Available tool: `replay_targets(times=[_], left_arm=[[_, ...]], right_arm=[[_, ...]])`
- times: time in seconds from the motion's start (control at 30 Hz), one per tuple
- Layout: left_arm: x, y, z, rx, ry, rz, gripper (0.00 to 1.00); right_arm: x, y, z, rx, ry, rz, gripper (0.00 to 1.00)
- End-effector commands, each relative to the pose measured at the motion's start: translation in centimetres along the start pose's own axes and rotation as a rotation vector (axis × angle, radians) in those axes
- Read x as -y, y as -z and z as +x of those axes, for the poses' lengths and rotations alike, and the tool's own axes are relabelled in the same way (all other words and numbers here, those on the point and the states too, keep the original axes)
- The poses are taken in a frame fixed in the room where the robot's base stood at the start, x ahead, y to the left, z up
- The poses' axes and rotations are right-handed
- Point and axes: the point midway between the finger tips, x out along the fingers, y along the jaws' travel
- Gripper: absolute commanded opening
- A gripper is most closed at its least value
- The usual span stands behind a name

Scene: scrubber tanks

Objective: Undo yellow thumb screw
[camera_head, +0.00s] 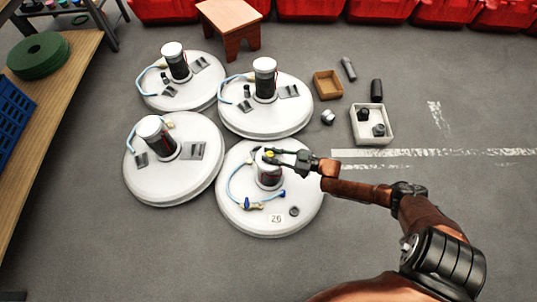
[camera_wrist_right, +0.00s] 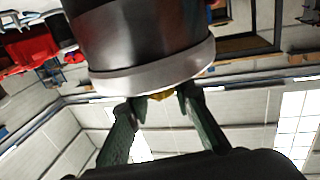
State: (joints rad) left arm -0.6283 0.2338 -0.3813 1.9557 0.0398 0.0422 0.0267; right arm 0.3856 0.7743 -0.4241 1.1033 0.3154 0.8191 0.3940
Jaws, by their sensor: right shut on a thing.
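The yellow thumb screw (camera_head: 269,154) shows on top of the motor canister (camera_head: 268,178) of the front right white tank lid, which carries the label 26. My right gripper (camera_head: 272,153) reaches in from the right, with its fingers at the screw. In the right wrist view a bit of the yellow screw (camera_wrist_right: 162,95) shows between the two green fingertips (camera_wrist_right: 162,98), under the light rim of the dark canister (camera_wrist_right: 143,45). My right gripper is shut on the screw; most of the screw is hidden. My left gripper is not in view.
Several more white tank lids (camera_head: 262,119) with canisters stand behind and to the left. A blue hose (camera_head: 232,188) lies on the front lid. A white bin (camera_head: 371,139), a cardboard box (camera_head: 327,84) and loose dark parts lie right of the lids. The floor (camera_head: 460,105) at right is mostly clear.

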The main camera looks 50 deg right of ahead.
Motion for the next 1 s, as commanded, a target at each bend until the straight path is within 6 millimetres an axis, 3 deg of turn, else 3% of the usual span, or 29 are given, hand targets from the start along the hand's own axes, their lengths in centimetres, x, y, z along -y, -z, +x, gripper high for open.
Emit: replay_targets(times=[0.37, 0.4, 0.6, 1.0], left_arm=[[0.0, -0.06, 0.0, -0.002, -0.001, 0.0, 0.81], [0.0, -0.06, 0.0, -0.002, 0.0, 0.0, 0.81], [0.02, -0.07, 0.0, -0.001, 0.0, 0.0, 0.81], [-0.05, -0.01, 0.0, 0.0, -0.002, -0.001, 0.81]], right_arm=[[0.03, -0.32, -0.13, 0.007, 0.002, 0.0, 0.0], [0.03, -0.32, -0.12, 0.007, 0.002, 0.0, 0.23], [0.01, -0.17, -0.05, 0.003, 0.003, 0.0, 0.37], [-0.04, -0.06, -0.52, 0.001, 0.002, -0.001, 0.4]])
